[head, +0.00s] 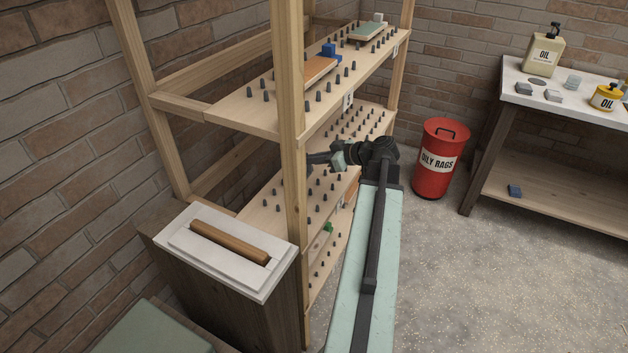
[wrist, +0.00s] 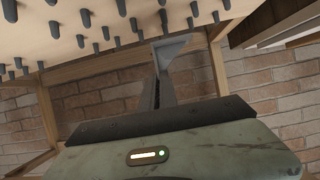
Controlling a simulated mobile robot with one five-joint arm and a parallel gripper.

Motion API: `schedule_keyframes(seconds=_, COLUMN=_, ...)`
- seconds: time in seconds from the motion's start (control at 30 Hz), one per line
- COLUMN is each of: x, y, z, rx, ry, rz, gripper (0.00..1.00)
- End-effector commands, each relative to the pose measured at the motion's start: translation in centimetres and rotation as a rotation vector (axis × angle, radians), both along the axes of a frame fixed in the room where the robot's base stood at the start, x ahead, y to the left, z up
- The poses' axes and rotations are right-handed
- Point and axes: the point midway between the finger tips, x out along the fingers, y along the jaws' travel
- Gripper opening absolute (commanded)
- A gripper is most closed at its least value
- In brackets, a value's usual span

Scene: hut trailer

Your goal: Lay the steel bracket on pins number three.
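My gripper (head: 322,158) reaches in at the wooden shelf rack (head: 290,110), beside its front post in the head view. In the wrist view my gripper (wrist: 164,82) has its dark fingers close together on a grey, angled metal piece, the steel bracket (wrist: 178,46). The bracket is clear of the fingertips on its outer side and appears close to a board with grey pins (wrist: 120,22). Whether it touches any pin I cannot tell. Rows of pins stand on the rack's boards (head: 345,125). Small white labels (head: 348,101) sit on the board edges, but their numbers are unreadable.
The upper board holds an orange piece with a blue block (head: 328,52) and a green piece (head: 367,32). A cabinet with a brown bar (head: 230,241) stands front left. A red oily-rags bin (head: 438,160) and a workbench (head: 515,98) stand right. The floor between is clear.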

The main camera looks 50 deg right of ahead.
Motion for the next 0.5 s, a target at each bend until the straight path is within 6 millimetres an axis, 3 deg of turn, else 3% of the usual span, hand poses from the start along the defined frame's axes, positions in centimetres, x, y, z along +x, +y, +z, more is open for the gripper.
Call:
schedule_keyframes(seconds=0.17, x=0.0, y=0.0, z=-0.8, rx=0.000, ry=-0.001, rz=0.000, gripper=0.00)
schedule_keyframes(seconds=0.37, x=0.0, y=0.0, z=-4.2, rx=0.001, ry=-0.001, rz=0.001, gripper=0.00)
schedule_keyframes(seconds=0.5, x=0.0, y=0.0, z=-4.0, rx=0.001, ry=-0.001, rz=0.001, gripper=0.00)
